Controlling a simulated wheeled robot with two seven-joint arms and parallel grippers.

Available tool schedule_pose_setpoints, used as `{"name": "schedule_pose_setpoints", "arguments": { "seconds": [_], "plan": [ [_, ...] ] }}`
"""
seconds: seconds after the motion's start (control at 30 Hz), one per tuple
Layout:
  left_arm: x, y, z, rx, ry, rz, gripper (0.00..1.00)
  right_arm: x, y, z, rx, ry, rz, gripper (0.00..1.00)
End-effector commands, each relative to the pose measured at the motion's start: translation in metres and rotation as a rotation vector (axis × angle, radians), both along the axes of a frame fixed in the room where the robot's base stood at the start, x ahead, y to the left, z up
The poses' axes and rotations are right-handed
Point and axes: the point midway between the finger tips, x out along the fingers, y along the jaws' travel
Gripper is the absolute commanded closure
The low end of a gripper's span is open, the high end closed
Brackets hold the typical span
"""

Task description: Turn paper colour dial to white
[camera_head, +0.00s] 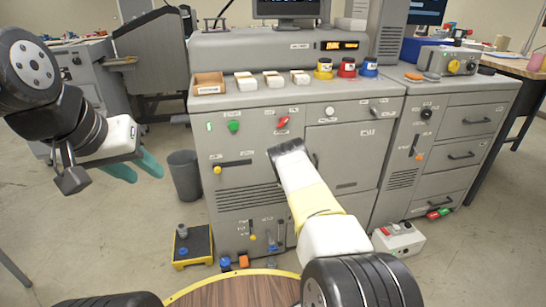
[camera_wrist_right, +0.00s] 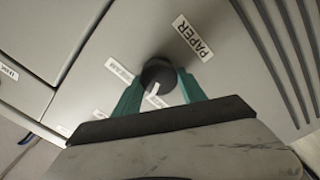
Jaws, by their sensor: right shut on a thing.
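The paper colour dial (camera_wrist_right: 158,70) is a round black knob with a white pointer mark, on the grey panel in the right wrist view. A PAPER label (camera_wrist_right: 192,37) is beside it, and a smaller label (camera_wrist_right: 119,70), too blurred to read surely, lies on its other side. My right gripper (camera_wrist_right: 161,84) has its teal fingers shut on the knob, one on each side. In the head view my right arm hides the dial and the fingertips. My left gripper (camera_head: 146,172) is open and empty at the left, away from the machine.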

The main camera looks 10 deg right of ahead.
Motion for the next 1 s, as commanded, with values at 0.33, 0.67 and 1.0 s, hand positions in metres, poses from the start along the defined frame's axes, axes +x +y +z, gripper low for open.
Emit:
{"name": "schedule_pose_setpoints", "arguments": {
  "seconds": [0.33, 0.67, 1.0],
  "plan": [
    [0.0000, 0.0000, 0.0000, 0.000, 0.000, 0.000, 0.64, 0.0000, 0.0016, -0.0009, -0.177, -0.006, 0.002, 0.92],
    [0.0000, 0.0000, 0.0000, 0.000, 0.000, 0.000, 0.64, -0.0001, 0.0015, -0.0015, -0.225, -0.006, 0.002, 0.92],
    [0.0000, 0.0000, 0.0000, 0.000, 0.000, 0.000, 0.64, -0.0002, 0.0015, -0.0017, -0.226, -0.006, 0.002, 0.48]
  ]
}}
